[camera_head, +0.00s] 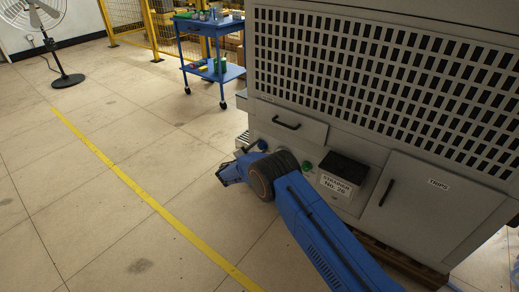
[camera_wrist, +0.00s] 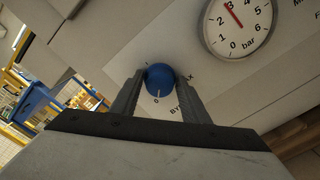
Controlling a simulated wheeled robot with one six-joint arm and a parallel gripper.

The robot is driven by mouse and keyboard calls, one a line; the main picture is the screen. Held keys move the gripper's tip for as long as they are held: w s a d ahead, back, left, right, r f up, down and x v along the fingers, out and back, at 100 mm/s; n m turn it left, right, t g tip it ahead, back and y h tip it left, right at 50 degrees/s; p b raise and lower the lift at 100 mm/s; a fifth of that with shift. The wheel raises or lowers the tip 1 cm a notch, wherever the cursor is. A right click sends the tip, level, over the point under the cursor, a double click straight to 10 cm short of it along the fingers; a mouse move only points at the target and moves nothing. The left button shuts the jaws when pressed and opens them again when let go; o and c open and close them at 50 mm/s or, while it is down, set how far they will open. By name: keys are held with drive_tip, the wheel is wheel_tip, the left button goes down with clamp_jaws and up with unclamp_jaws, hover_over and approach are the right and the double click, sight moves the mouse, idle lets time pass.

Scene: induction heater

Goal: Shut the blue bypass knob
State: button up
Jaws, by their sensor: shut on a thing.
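The blue bypass knob (camera_wrist: 160,76) sits on a pale panel in the wrist view. Its white pointer line points down, close to the printed 0. Part of the bypass label and an X show beside it; the rest of the lettering is hidden by a finger. My gripper (camera_wrist: 161,80) has one finger on each side of the knob and is shut on it. In the head view my blue arm reaches to the lower left front of the grey machine (camera_head: 320,128), and the fingertips cannot be made out there.
A round bar gauge (camera_wrist: 239,22) with a red needle near 3 is right of the knob. In the head view, a green button (camera_head: 307,166) and a black box (camera_head: 344,167) are on the machine front. A blue cart (camera_head: 212,72) stands behind.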

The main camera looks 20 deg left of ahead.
drive_tip(key=shift+s+f+n, duration=0.1)
drive_tip(key=shift+n, duration=0.2)
drive_tip(key=o, duration=0.9)
drive_tip(key=shift+s+a, duration=0.1)
drive_tip(key=v, duration=1.7)
drive_tip(key=shift+s, duration=0.1)
drive_tip(key=shift+a, duration=0.1)
